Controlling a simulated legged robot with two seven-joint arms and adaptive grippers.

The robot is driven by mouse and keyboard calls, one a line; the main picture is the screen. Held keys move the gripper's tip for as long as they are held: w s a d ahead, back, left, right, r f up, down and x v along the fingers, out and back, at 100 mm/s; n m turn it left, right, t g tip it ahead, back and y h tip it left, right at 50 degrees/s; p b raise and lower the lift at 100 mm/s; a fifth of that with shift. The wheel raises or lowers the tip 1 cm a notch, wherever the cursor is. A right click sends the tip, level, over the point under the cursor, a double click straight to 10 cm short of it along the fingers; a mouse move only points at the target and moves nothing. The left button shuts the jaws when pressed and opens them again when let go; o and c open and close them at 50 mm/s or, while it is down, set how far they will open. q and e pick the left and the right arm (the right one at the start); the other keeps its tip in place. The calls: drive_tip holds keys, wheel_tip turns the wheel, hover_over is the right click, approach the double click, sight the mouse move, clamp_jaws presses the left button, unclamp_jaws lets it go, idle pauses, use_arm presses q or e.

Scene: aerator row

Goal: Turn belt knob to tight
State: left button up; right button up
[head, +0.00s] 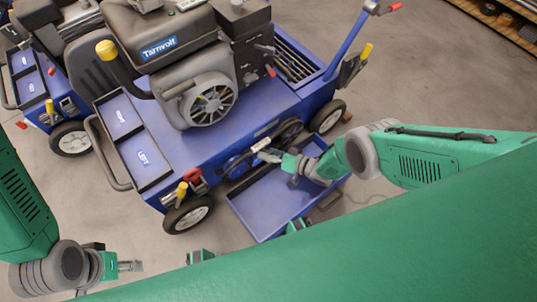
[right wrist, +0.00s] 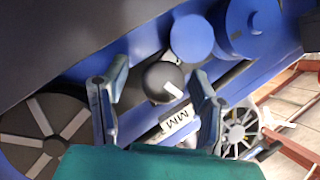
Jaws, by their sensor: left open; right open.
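The belt knob (right wrist: 163,82) is a dark round knob with a white mark on its face, seen in the right wrist view. A white label with dark lettering (right wrist: 176,121) lies just below it in that view. My right gripper (right wrist: 158,72) is open, with one finger on each side of the knob; I cannot tell whether either finger touches it. In the head view my right gripper (head: 272,156) is at the side of the blue aerator (head: 235,125), by the belt, and hides the knob. My left gripper (head: 138,266) is open and empty, low over the floor at the left.
Blue pulleys (right wrist: 191,38) and a black belt (right wrist: 145,40) are close to the knob. A blue open panel (head: 270,205) lies below my right arm. A second aerator (head: 40,90) stands at the left. Floor around my left gripper is clear.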

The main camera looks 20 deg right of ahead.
clamp_jaws()
idle(0.4)
drive_tip(key=shift+n+h+p, duration=0.6)
drive_tip(key=shift+n+h, duration=0.4)
drive_tip(key=shift+n, duration=0.2)
drive_tip(key=shift+n+h, duration=1.1)
drive_tip(key=shift+s+n+t+h, duration=0.1)
drive_tip(key=shift+n+t+h, duration=0.3)
drive_tip(key=shift+n+h, duration=0.35)
drive_tip(key=shift+n+t+h+b, duration=0.35)
drive_tip(key=shift+n+h, duration=0.5)
drive_tip(key=shift+n, duration=0.3)
drive_tip(key=shift+s, duration=0.1)
